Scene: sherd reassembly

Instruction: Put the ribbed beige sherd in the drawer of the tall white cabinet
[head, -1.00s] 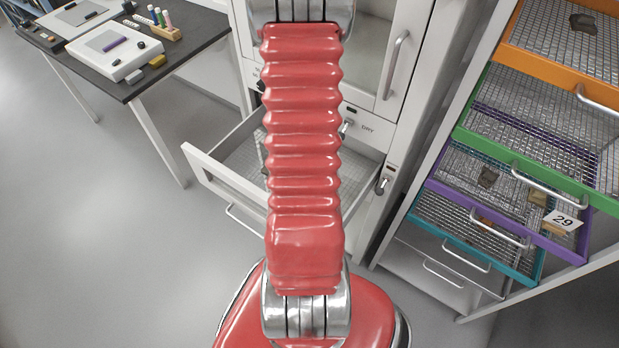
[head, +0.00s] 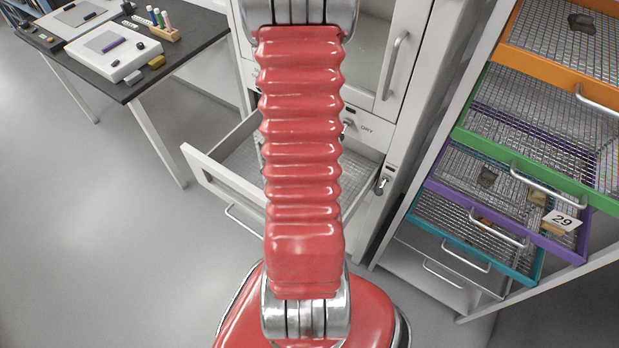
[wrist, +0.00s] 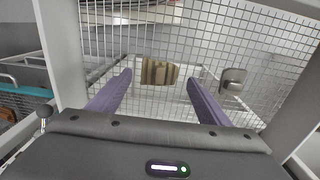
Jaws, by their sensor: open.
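The ribbed beige sherd (wrist: 159,72) shows in the wrist view, brown and cream striped, appearing to lie on the wire mesh of the open white drawer (wrist: 110,38). My gripper (wrist: 158,80) is open, with its two purple fingers on either side of the sherd and a gap to each. In the head view the tall white cabinet (head: 397,60) stands behind my red arm, and its drawer (head: 222,172) is pulled out. My arm hides the drawer's middle there, and neither the gripper nor the sherd can be seen.
A grey metallic piece (wrist: 233,80) is right of the sherd in the wrist view. A rack with coloured mesh drawers (head: 530,110) stands at the right; a dark table (head: 130,85) with instruments stands at the left. The floor at the left is clear.

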